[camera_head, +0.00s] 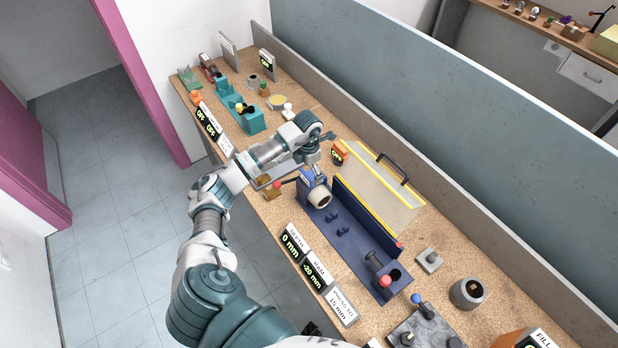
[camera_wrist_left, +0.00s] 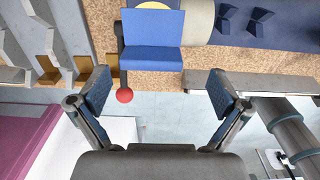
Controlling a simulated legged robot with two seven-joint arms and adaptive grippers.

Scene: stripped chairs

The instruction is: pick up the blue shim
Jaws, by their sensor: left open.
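I cannot pick out a separate blue shim with certainty. In the left wrist view a blue block (camera_wrist_left: 153,28) lies beyond the fingertips, beside a lever with a red knob (camera_wrist_left: 124,95). It appears to be part of the dark blue bench fixture (camera_head: 352,232), whose blue end block (camera_head: 309,188) carries a pale cylinder (camera_head: 320,197). My left gripper (camera_head: 314,171) is above that end block, partly hidden by its own wrist. In the wrist view my left gripper (camera_wrist_left: 160,92) is open, with nothing between its fingers. My right gripper is out of view.
A grey holder (camera_head: 284,167) with brown blocks (camera_wrist_left: 48,70) stands beside the fixture. A yellow-edged clear guard (camera_head: 385,190) with a black handle is behind it. Display signs (camera_head: 295,243) line the bench's front edge. A teal fixture (camera_head: 248,119) is farther left.

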